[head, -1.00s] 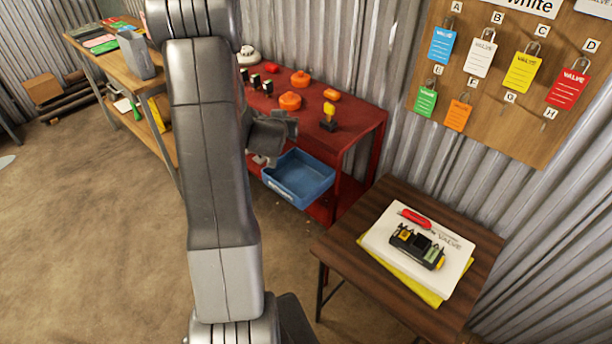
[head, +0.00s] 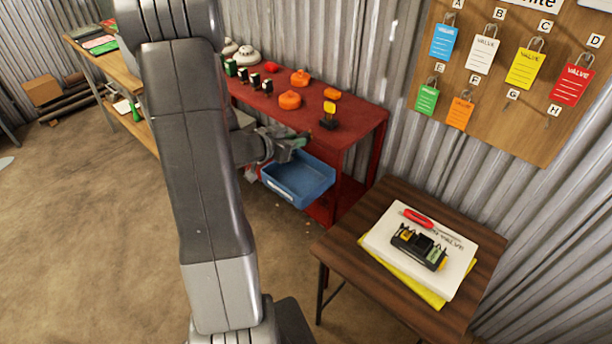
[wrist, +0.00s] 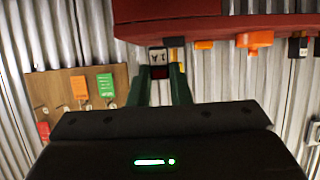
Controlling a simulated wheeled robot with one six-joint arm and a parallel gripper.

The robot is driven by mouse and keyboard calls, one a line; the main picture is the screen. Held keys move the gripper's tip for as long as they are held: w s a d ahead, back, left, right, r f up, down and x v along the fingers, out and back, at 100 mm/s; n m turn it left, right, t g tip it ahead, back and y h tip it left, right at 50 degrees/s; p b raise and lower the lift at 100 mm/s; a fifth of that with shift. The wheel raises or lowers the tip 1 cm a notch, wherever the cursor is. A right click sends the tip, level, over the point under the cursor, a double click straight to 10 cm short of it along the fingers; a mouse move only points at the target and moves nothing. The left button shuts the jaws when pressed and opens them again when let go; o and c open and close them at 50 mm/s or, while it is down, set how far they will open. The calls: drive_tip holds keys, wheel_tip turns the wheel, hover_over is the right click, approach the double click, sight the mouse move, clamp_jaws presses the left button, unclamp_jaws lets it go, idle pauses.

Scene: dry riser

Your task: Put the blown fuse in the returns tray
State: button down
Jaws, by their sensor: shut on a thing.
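My gripper (head: 296,143) is over the back part of the blue tray (head: 312,190) at the front of the red bench; the gap between them is hard to judge. The wrist view shows its two dark green fingers (wrist: 159,80) shut on a small block, the fuse (wrist: 158,56), with a pale marked face and a dark red part. The fuse's blown mark cannot be read. In the head view the fuse is too small and hidden to make out. The tray's visible floor looks empty.
The red bench (head: 360,120) holds several black blocks, orange parts and a yellow-topped block (head: 329,115). A small brown table (head: 350,255) at right carries papers, a red tool and a black fuse holder (head: 420,246). A tag board (head: 500,80) hangs on the wall.

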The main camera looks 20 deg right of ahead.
wheel_tip(320, 180, down, 5)
drive_tip(key=b, duration=0.5)
drive_tip(key=shift+f, duration=0.2)
drive_tip(key=c, duration=1.3)
unclamp_jaws()
drive_tip(key=shift+o, duration=0.2)
drive_tip(key=v, duration=1.3)
drive_tip(key=shift+s+a+r, duration=0.2)
drive_tip(key=shift+s+a, duration=0.05)
drive_tip(key=shift+a, duration=0.05)
